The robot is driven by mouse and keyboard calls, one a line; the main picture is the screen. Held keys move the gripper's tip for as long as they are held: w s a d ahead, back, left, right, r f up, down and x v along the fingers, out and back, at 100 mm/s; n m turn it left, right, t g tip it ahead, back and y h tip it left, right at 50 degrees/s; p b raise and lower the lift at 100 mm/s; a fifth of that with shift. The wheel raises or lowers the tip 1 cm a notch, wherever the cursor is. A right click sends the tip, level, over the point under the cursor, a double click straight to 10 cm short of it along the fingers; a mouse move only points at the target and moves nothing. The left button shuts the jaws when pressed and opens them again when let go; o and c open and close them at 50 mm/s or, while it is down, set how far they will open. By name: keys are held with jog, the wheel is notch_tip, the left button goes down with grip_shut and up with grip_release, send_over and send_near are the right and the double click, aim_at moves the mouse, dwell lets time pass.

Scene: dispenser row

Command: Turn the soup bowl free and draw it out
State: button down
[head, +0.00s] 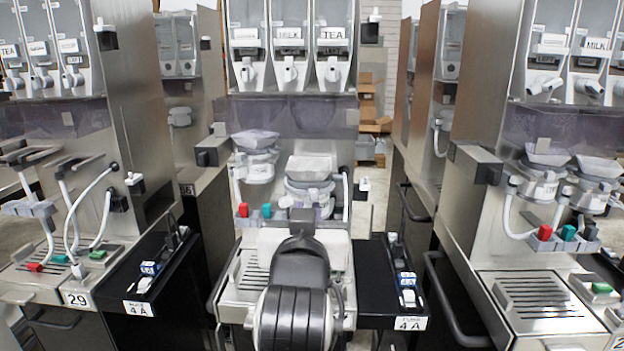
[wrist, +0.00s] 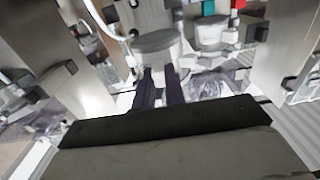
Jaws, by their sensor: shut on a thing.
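The soup bowl (head: 311,170), a clear and grey mixing bowl with a pale top, is at the middle machine, under the canisters. It looks lower and nearer to me than the second bowl (head: 257,160) on its left. My gripper (wrist: 159,84) has its two dark fingers shut on the soup bowl, whose grey round body (wrist: 158,42) shows beyond the fingertips in the wrist view. In the head view my arm hides the fingers and the bowl's lower part. I cannot tell whether the bowl is still seated in its mount.
Labelled canisters (head: 289,45) hang above. A red block (head: 243,210) and a teal block (head: 267,211) sit left of the bowl; a white hose (head: 346,195) is close on its right. A black side shelf (head: 385,285) with small items stands at right. Similar machines flank both sides.

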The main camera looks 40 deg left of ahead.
jog(key=shift+s+d+b, duration=0.35)
jog(key=shift+s+b, duration=0.15)
jog(key=shift+b, duration=0.5)
jog(key=shift+b+v, duration=1.7)
jog(key=shift+b, duration=0.2)
jog(key=shift+s+r, duration=0.1)
jog(key=shift+s, duration=0.05)
